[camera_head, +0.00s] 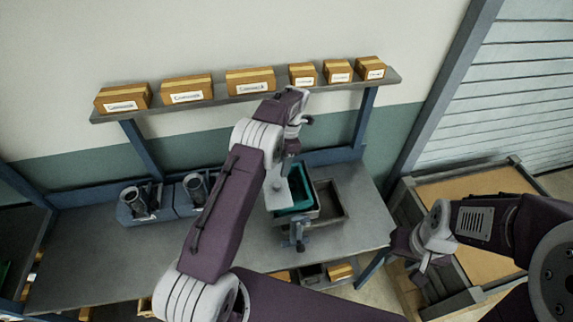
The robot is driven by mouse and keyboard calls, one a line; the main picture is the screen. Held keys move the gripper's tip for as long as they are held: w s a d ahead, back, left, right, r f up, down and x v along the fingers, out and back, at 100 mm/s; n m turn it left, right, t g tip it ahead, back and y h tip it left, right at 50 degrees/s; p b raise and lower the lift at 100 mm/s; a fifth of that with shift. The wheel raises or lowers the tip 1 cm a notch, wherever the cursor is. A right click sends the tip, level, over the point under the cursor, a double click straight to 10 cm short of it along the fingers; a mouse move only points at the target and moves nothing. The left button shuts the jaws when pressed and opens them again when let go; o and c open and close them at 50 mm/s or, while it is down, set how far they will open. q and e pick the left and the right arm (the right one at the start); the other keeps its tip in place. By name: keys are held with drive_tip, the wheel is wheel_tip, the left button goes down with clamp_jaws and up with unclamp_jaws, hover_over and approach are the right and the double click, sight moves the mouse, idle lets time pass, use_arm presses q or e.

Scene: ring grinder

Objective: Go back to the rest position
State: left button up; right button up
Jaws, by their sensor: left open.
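My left arm reaches up over the workbench (100,262), and its wrist bends down towards the bins. My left gripper (297,238) is open at the front edge of a teal bin (301,187), over the bench. I see nothing held in it; whether it touches the bin is unclear. My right gripper (421,262) is at the right, beyond the bench's right end, in front of a large wooden crate. Its fingers are small and dark, so their opening is unclear.
A grey bin (331,203) stands right of the teal one. Grey holders with dark cylinders (140,202) stand at the bench's left. A shelf (225,98) with several cardboard boxes (250,80) runs above. The large crate (471,192) is at right. The bench's left front is clear.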

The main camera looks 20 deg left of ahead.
use_arm(q)
drive_tip(key=s+f+b, duration=0.1)
drive_tip(key=s+b, duration=0.1)
drive_tip(key=b, duration=0.4)
drive_tip(key=s+f+m+t+b, duration=0.1)
drive_tip(key=s+f+b, duration=0.1)
drive_tip(key=b, duration=0.4)
drive_tip(key=s+f+m+b, duration=0.1)
drive_tip(key=s+b, duration=0.1)
drive_tip(key=b, duration=0.4)
drive_tip(key=shift+s+d+f+t+h, duration=0.2)
drive_tip(key=shift+t+h, duration=0.1)
drive_tip(key=shift+t, duration=0.1)
drive_tip(key=s+d+f+m+b, duration=0.1)
drive_tip(key=s+f+m+b, duration=0.2)
drive_tip(key=s+f+m, duration=0.4)
drive_tip(key=s+d+f+m+t+h+b, duration=0.1)
drive_tip(key=s+f+m+b, duration=0.3)
drive_tip(key=s+f+m, duration=0.3)
drive_tip(key=s+m, duration=0.4)
drive_tip(key=m, duration=0.5)
drive_tip(key=shift+s+f, duration=0.3)
drive_tip(key=shift+s, duration=0.05)
use_arm(e)
wheel_tip(320, 180, down, 25)
